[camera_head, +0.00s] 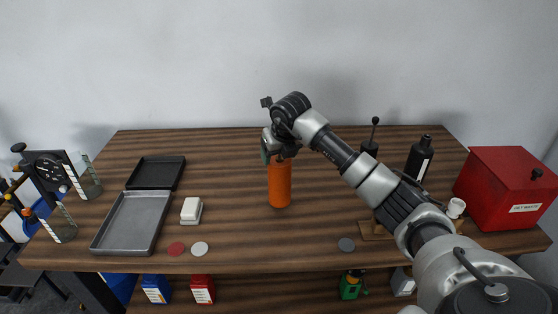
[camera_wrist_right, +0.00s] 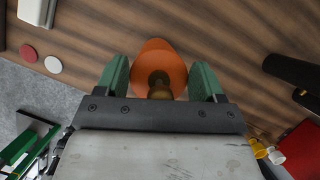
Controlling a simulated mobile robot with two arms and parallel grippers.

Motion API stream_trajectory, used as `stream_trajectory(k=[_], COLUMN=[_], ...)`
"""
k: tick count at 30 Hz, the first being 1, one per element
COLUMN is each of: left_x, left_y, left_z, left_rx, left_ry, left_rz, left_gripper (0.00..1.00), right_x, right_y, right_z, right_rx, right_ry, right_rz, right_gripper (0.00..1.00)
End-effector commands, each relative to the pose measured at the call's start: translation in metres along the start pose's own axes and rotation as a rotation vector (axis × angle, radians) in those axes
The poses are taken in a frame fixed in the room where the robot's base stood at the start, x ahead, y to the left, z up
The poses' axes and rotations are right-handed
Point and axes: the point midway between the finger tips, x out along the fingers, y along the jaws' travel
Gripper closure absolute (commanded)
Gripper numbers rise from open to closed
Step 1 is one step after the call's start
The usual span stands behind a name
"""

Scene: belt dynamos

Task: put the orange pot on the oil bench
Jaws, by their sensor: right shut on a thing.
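The orange pot (camera_head: 280,184) is a tall orange cylinder, upright at the middle of the brown wooden bench (camera_head: 235,222). My right gripper (camera_head: 280,153) comes down on its top from above and is shut on it. In the right wrist view the pot (camera_wrist_right: 160,62) shows between the two green fingers of the gripper (camera_wrist_right: 160,82), with a brass-coloured neck toward the palm. I cannot tell whether the pot's base touches the bench top. My left gripper is not in view.
A grey tray (camera_head: 132,223), a black tray (camera_head: 157,173), a white block (camera_head: 191,209) and two discs lie left of the pot. A black bottle (camera_head: 419,158) and a red waste box (camera_head: 505,190) stand right. Bench around the pot is clear.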

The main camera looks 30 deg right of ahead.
Motion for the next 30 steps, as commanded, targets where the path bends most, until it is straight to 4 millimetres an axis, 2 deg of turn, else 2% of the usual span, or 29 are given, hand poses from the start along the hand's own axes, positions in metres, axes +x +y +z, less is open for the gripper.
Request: stream_trajectory(k=[3, 7, 18, 19, 24, 30], left_x=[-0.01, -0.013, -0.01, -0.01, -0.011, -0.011], left_y=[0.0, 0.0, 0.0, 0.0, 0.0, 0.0], left_z=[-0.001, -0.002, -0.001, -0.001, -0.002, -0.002], left_rx=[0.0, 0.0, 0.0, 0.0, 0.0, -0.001], left_ry=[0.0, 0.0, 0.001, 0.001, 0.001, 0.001], left_rz=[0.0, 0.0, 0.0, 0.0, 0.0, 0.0], left_gripper=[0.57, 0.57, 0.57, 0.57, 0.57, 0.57], right_x=[0.014, 0.026, 0.032, 0.033, 0.032, 0.032], right_y=[0.0, 0.0, 0.0, 0.0, 0.0, 0.0], right_z=[-0.007, -0.011, -0.013, -0.015, -0.014, -0.014], right_rx=[0.0, -0.001, -0.001, -0.001, -0.001, -0.001], right_ry=[0.003, 0.0, -0.002, 0.002, 0.002, 0.002], right_rz=[0.001, 0.001, 0.001, 0.0, 0.0, 0.0], right_gripper=[0.99, 0.99, 0.99, 0.3, 0.06, 0.06])
